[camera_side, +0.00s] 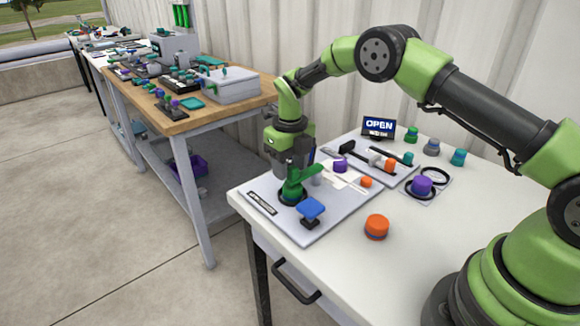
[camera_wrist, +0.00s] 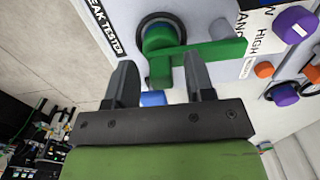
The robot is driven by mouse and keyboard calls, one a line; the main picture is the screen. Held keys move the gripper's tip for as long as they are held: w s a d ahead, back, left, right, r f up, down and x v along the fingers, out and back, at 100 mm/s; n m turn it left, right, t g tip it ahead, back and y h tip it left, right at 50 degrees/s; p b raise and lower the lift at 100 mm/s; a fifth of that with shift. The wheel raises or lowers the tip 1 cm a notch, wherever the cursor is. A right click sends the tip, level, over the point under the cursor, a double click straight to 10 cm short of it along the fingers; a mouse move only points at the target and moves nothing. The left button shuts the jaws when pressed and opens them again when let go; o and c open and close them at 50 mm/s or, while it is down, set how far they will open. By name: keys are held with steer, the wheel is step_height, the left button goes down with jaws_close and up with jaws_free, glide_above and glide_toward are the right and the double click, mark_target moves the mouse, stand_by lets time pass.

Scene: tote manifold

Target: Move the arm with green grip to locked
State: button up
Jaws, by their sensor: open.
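The arm with the green grip (camera_side: 305,180) is a green lever on a dark round base, on the pale panel (camera_side: 345,215) at the table's near-left corner. In the wrist view the green lever (camera_wrist: 220,48) reaches right from its round hub, beside a "LEAK TESTER" label. A short green block at the hub shows between my fingers. My gripper (camera_wrist: 160,75) is open and points down; in the side view it is (camera_side: 291,172) just above the hub, partly hiding it. I cannot tell whether the fingers touch the green part. No "locked" marking is readable.
A blue square-topped knob (camera_side: 311,209) stands close in front of the lever. Purple (camera_side: 340,166) and orange (camera_side: 366,182) knobs are to its right. A loose orange cap (camera_side: 377,227) sits on the table. A sign (camera_side: 378,127) reads "OPEN".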

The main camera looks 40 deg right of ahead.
step_height(320, 180, up, 9)
steer(key=shift+r, duration=0.15)
stand_by(0.4)
steer(key=s+a+r+n+t+y, duration=0.1)
steer(key=s+a+r+n+t, duration=0.15)
steer(key=s+r+n, duration=1.05)
steer(key=s+r+n+t+y, duration=0.1)
steer(key=s+n+t, duration=0.3)
steer(key=s+n, duration=1.1)
steer(key=n, duration=0.4)
steer(key=shift+s+r+t, duration=0.3)
steer(key=shift+r+t, duration=0.05)
steer(key=shift+r, duration=0.05)
steer(key=shift+a, duration=0.1)
